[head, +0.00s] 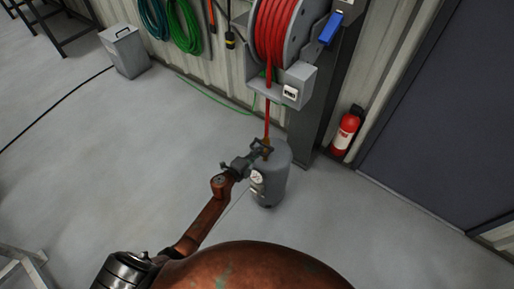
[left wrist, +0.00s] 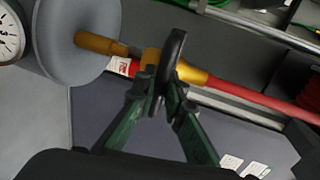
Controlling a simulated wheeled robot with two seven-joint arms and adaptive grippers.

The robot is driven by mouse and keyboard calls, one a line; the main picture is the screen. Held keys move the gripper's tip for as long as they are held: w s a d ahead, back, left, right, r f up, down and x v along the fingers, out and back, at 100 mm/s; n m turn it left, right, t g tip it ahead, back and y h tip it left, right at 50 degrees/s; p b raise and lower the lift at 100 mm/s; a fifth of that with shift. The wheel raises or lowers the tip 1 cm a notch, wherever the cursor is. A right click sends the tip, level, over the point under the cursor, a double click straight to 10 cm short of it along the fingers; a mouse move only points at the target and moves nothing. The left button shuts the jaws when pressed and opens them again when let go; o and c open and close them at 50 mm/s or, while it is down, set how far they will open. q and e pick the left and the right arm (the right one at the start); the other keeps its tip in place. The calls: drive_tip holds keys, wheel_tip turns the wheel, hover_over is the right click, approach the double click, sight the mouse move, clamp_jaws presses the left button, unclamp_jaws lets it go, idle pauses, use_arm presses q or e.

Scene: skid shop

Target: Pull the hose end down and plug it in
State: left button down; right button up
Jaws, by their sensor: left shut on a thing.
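The red hose (head: 267,118) hangs straight down from the reel (head: 275,30). Its brass end (left wrist: 190,73) is held in my left gripper (head: 262,150), just above the grey tank (head: 271,183). The brass port (left wrist: 98,43) stands out from the tank top (left wrist: 75,35), nearly in line with the hose end. A small gap seems to show between them. My right gripper is not in view.
A dark post stands behind the tank. A fire extinguisher (head: 346,132) is by the wall to the right, beside a dark door (head: 450,110). A grey metal can (head: 124,52) stands at the back left. The floor left of the tank is mostly clear.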

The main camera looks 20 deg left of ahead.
use_arm(q)
wheel_tip(320, 180, down, 5)
drive_tip(key=b, duration=0.2)
drive_tip(key=shift+s+b, duration=0.15)
drive_tip(key=shift+b, duration=0.25)
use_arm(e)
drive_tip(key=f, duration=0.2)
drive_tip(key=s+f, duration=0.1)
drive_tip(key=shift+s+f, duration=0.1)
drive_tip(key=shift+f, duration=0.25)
use_arm(q)
drive_tip(key=shift+r, duration=0.15)
drive_tip(key=c, duration=2)
unclamp_jaws()
drive_tip(key=shift+r, duration=0.1)
drive_tip(key=shift+r, duration=0.1)
drive_tip(key=v, duration=1.2)
drive_tip(key=shift+a, duration=0.1)
